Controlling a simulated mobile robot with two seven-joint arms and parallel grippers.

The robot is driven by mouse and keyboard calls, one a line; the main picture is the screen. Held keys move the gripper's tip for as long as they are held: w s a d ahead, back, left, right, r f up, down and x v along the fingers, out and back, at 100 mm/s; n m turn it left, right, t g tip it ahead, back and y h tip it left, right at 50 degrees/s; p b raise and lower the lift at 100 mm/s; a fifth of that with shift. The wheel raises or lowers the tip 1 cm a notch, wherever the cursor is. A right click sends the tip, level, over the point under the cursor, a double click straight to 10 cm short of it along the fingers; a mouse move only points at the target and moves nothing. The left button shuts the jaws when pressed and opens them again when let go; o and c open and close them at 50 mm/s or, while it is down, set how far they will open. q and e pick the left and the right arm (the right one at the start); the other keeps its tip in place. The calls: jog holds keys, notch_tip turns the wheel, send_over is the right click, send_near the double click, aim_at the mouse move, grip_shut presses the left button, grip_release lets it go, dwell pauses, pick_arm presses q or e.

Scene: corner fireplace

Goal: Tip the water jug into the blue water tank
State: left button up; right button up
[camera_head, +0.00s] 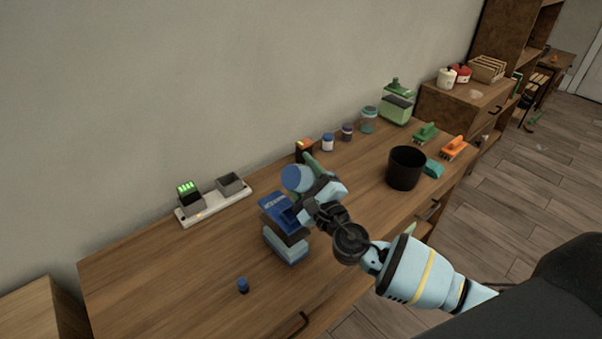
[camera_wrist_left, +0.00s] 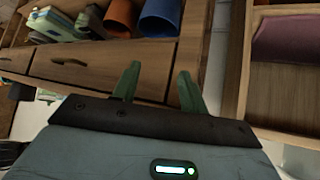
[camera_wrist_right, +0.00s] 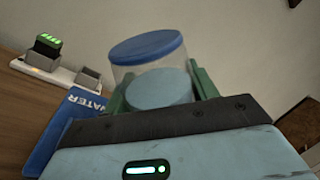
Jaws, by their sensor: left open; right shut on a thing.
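The water jug (camera_head: 296,178), clear with a blue round end, is held in my right gripper (camera_head: 312,182). In the right wrist view the jug (camera_wrist_right: 147,49) sits between the green fingers, and a paler blue disc shows low in it. In the head view it looks tilted, its blue end facing up and left. The blue water tank (camera_head: 277,206) stands on the table just below and left of the jug; its WATER label shows in the right wrist view (camera_wrist_right: 72,125). I see no water flowing. My left gripper (camera_wrist_left: 157,90) is open and empty, facing a drawer front.
A small blue cap (camera_head: 243,285) lies left of the tank. A white charger strip (camera_head: 215,207) stands by the wall. A black bin (camera_head: 405,168), small jars (camera_head: 328,142) and orange and green tools (camera_head: 454,148) stand right. The table's front left is mostly clear.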

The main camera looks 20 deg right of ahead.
jog(key=shift+w+d+f+n+y, duration=0.1)
jog(key=shift+f+n+y, duration=0.1)
jog(key=shift+n, duration=0.35)
jog(key=shift+s+d+f+n+y, duration=0.1)
jog(key=shift+n+y, duration=0.1)
jog(key=shift+n, duration=0.4)
jog(key=shift+w+d+f+n+y, duration=0.1)
jog(key=shift+n+y, duration=0.1)
jog(key=shift+n, duration=0.35)
dwell(1.5)
jog(key=shift+d+f+n+y, duration=0.1)
jog(key=shift+f+n+y, duration=0.3)
jog(key=shift+n, duration=0.8)
jog(key=shift+f+n+y, duration=0.3)
jog(key=shift+f+n, duration=0.1)
jog(key=shift+n, duration=0.8)
dwell(2.4)
